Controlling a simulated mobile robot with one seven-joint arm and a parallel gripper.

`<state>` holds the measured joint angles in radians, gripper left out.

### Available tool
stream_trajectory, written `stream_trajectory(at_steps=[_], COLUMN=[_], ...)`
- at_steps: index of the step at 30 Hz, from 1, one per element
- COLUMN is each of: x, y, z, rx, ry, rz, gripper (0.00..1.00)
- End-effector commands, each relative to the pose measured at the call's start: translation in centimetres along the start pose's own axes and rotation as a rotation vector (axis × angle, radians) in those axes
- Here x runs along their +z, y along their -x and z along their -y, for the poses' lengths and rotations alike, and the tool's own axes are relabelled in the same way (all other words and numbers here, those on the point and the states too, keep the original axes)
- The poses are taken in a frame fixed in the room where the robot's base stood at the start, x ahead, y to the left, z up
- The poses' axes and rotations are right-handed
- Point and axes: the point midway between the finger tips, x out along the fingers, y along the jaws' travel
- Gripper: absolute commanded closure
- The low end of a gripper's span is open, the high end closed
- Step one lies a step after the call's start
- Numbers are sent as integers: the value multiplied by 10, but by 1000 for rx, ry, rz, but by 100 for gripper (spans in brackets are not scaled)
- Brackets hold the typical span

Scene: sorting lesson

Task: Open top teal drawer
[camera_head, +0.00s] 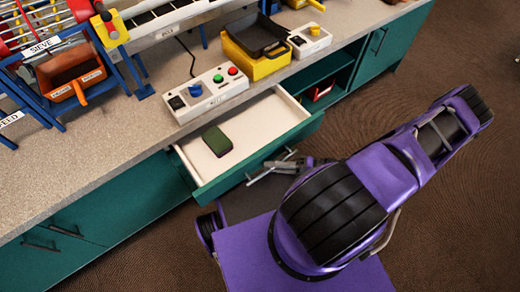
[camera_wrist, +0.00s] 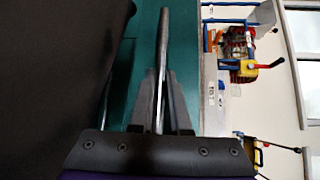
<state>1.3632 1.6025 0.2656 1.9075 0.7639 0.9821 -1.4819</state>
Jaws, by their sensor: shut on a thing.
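The top teal drawer (camera_head: 262,147) stands pulled out from the counter, its pale inside showing. A dark green block (camera_head: 217,141) lies in it towards the left. My gripper (camera_head: 272,168) is at the outer side of the drawer front. In the wrist view my gripper (camera_wrist: 161,90) is shut on the grey bar handle (camera_wrist: 163,42), which runs between its fingers. The teal front (camera_wrist: 146,45) lies just behind the handle. My arm hides part of the area below the drawer.
The speckled counter (camera_head: 120,160) carries a button box (camera_head: 207,95), a yellow bin (camera_head: 254,60) and a blue rack with an orange tray (camera_head: 80,86). An open teal shelf space (camera_head: 320,85) is right of the drawer. Brown floor (camera_head: 440,190) is clear at the right.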

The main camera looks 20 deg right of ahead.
Motion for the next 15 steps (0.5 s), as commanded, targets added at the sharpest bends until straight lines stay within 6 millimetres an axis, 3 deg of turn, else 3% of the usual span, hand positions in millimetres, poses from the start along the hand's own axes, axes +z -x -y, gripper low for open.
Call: stream_trajectory(at_steps=[6, 15], x=[34, 59], y=[34, 58], z=[-9, -16], rx=[-2, -4], ry=[-1, 1], rz=[0, 2], gripper=[100, 100])
